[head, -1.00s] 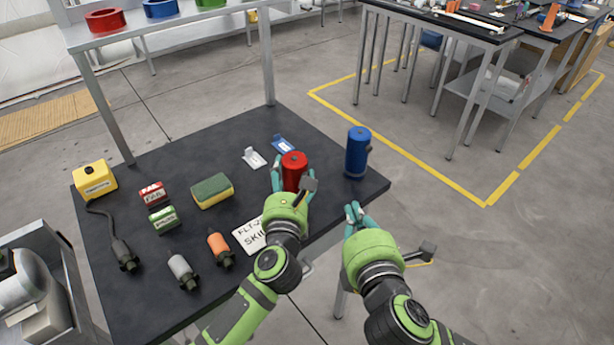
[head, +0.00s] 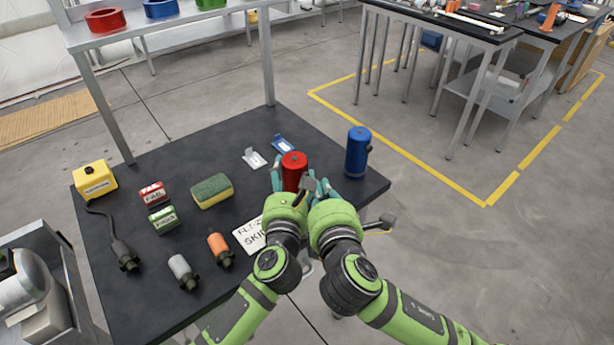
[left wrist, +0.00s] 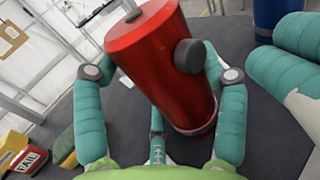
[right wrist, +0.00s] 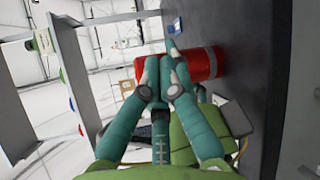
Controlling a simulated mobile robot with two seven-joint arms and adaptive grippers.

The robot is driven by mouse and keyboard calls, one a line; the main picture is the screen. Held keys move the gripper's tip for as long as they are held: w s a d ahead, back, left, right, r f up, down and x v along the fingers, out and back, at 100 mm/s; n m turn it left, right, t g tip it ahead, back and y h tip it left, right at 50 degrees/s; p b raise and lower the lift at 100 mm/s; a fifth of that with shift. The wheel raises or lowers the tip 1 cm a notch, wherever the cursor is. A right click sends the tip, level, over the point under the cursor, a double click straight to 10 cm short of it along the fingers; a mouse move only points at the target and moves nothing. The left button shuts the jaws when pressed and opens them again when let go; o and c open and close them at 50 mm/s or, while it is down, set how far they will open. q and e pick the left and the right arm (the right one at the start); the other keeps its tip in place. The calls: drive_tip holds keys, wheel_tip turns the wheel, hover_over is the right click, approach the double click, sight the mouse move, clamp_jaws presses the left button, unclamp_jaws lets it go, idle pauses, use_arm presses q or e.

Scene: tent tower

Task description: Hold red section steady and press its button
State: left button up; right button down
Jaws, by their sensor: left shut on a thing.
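The red section (head: 293,165) is an upright cylinder on the black table. My left gripper (head: 292,181) is shut around its sides. The left wrist view shows the red section (left wrist: 160,60) between two teal fingers, with a dark round button (left wrist: 188,56) on its side facing the camera. My right gripper (head: 319,188) is just right of the red section, at table-top height. Its fingertips are pressed together and empty in the right wrist view (right wrist: 163,70), with the red section (right wrist: 203,64) behind them. I cannot tell whether they touch the button.
A blue section (head: 358,152) stands close by on the right, near the table's edge. A white card (head: 249,236), sponge (head: 212,191), orange bottle-like part (head: 220,248) and grey one (head: 183,271) lie to the left. Both forearms are close together.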

drive_tip(key=shift+w+a, duration=0.3)
drive_tip(key=shift+w, duration=0.1)
idle(1.3)
drive_tip(key=shift+w+a, duration=0.3)
drive_tip(key=shift+a+r, duration=0.1)
drive_tip(key=shift+a, duration=0.1)
